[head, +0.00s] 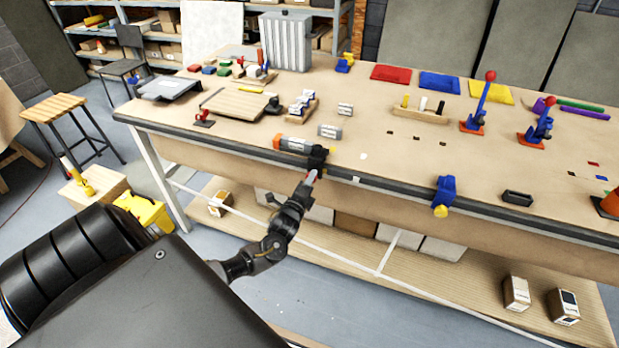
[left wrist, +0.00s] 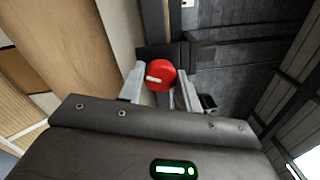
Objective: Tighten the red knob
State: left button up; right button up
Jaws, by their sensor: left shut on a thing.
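The red knob (left wrist: 161,72) is round with a white mark on its face. It sits between the two fingers of my left gripper (left wrist: 160,85) in the left wrist view. The knob is on a black fixture (head: 317,156) at the front edge of the workbench (head: 390,160). In the head view my left gripper (head: 311,178) reaches up to that fixture from below and in front, shut on the knob, and hides most of it. My right gripper is not in view.
A grey and orange cylinder (head: 294,145) lies just left of the fixture. A blue clamp (head: 445,192) with a yellow knob is farther right on the bench edge. A dark bench rail (head: 400,189) runs along the front. A lower shelf (head: 400,262) holds boxes.

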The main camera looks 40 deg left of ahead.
pick_arm(q)
jog(key=shift+m, duration=0.3)
jog(key=o, duration=1)
jog(key=shift+c, duration=0.2)
jog(key=shift+s, duration=0.1)
jog(key=b+v, duration=0.2)
jog(key=v, duration=0.8)
jog(key=shift+s+d, duration=0.15)
jog(key=shift+s, duration=0.1)
